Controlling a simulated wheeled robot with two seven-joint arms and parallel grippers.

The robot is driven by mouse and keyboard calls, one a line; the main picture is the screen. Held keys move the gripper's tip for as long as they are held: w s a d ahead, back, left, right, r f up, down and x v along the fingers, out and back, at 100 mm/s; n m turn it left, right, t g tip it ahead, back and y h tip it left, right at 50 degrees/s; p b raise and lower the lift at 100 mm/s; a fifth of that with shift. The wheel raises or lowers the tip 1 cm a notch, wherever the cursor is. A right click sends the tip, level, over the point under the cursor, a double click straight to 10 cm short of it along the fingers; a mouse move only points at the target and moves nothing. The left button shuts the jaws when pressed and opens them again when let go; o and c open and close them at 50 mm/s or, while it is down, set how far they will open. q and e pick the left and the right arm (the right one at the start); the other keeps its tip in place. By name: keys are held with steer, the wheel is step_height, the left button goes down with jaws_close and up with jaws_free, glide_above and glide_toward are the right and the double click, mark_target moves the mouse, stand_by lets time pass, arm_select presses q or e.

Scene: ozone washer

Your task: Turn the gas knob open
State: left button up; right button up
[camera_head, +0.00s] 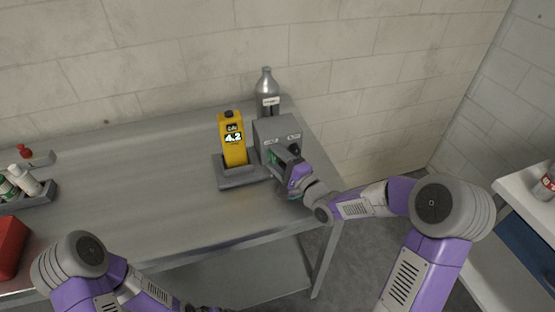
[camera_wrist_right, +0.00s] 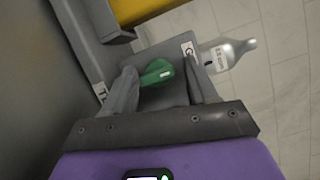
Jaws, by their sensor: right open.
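A grey box (camera_head: 277,129) stands at the right end of the metal table, with small labels on its face. In the right wrist view a green knob (camera_wrist_right: 157,73) sits on the box's face, near labels that I cannot fully read. My right gripper (camera_head: 285,160) is at the front of the box. Its fingers (camera_wrist_right: 160,66) are apart, one on each side of the green knob, with visible gaps and no clear contact. In the head view the gripper largely hides the knob. My left arm shows at the lower left; its gripper is not in view.
A yellow meter (camera_head: 232,150) reading 4.2 stands in a grey holder (camera_head: 240,181) left of the box. A grey gas bottle (camera_head: 266,90) stands behind the box. A rack with small bottles (camera_head: 37,192) and a red object (camera_head: 10,247) are at far left. The table's middle is clear.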

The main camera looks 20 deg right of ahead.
steer(key=p+v, duration=0.1)
steer(key=v, duration=0.6)
steer(key=shift+s+d, duration=0.15)
steer(key=shift+s, duration=0.15)
